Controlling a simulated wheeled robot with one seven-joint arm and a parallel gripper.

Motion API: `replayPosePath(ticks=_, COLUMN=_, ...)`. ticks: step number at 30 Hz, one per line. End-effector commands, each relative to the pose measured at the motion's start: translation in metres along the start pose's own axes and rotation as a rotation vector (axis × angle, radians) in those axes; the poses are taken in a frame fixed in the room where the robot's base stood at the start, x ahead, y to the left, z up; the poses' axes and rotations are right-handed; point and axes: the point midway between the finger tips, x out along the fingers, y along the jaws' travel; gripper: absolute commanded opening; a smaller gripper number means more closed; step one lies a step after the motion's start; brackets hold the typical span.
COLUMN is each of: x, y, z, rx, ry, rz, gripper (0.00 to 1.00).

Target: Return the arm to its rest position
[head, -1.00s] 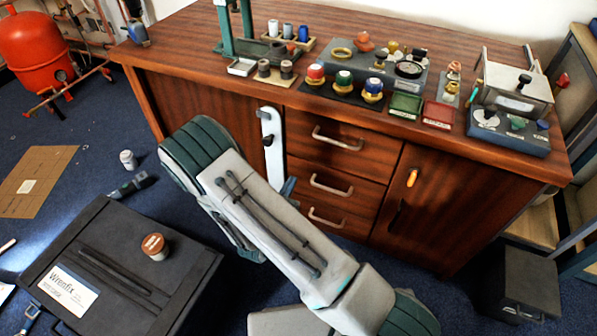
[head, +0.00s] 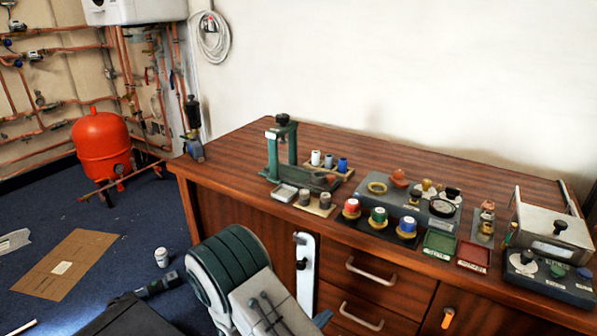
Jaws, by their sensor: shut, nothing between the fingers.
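My gripper is not in view. Part of my arm (head: 240,275), grey with dark green ribbed bands, shows at the bottom centre in the head view, in front of the wooden bench (head: 235,165). The lower part of the arm is cut off by the frame's bottom edge.
A green press stand (head: 271,160), red, green and blue capped fittings (head: 379,217), a green tray (head: 439,245), a red tray (head: 473,256) and a grey box (head: 550,240) stand on the bench. A red tank (head: 101,143) stands left. The bench's back strip is largely clear.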

Motion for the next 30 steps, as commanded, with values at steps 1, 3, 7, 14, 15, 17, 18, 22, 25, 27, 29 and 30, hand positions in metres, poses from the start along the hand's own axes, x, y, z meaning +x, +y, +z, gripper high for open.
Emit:
replayPosePath(ticks=1, x=0.008, y=-0.006, z=0.039, rx=0.052, ry=0.009, rz=-0.083, gripper=0.00)
replayPosePath(ticks=3, x=0.017, y=-0.020, z=0.073, rx=0.117, ry=0.027, rz=-0.201, gripper=0.00)
replayPosePath(ticks=7, x=0.025, y=-0.048, z=0.129, rx=0.242, ry=0.068, rz=-0.411, gripper=0.00)
replayPosePath(ticks=14, x=0.023, y=-0.095, z=0.216, rx=0.494, ry=0.163, rz=-0.755, gripper=0.00)
replayPosePath(ticks=15, x=0.021, y=-0.102, z=0.230, rx=0.542, ry=0.182, rz=-0.812, gripper=0.00)
replayPosePath(ticks=17, x=0.016, y=-0.111, z=0.249, rx=0.617, ry=0.212, rz=-0.893, gripper=0.00)
replayPosePath(ticks=18, x=0.013, y=-0.117, z=0.262, rx=0.669, ry=0.231, rz=-0.944, gripper=0.00)
replayPosePath(ticks=22, x=0.000, y=-0.131, z=0.302, rx=0.843, ry=0.301, rz=-1.102, gripper=0.00)
replayPosePath(ticks=25, x=-0.011, y=-0.138, z=0.333, rx=0.988, ry=0.356, rz=-1.210, gripper=0.00)
replayPosePath(ticks=27, x=-0.019, y=-0.140, z=0.354, rx=1.094, ry=0.397, rz=-1.278, gripper=0.00)
replayPosePath(ticks=29, x=-0.026, y=-0.141, z=0.372, rx=1.188, ry=0.434, rz=-1.330, gripper=0.00)
replayPosePath(ticks=30, x=-0.030, y=-0.141, z=0.384, rx=1.253, ry=0.458, rz=-1.362, gripper=0.00)
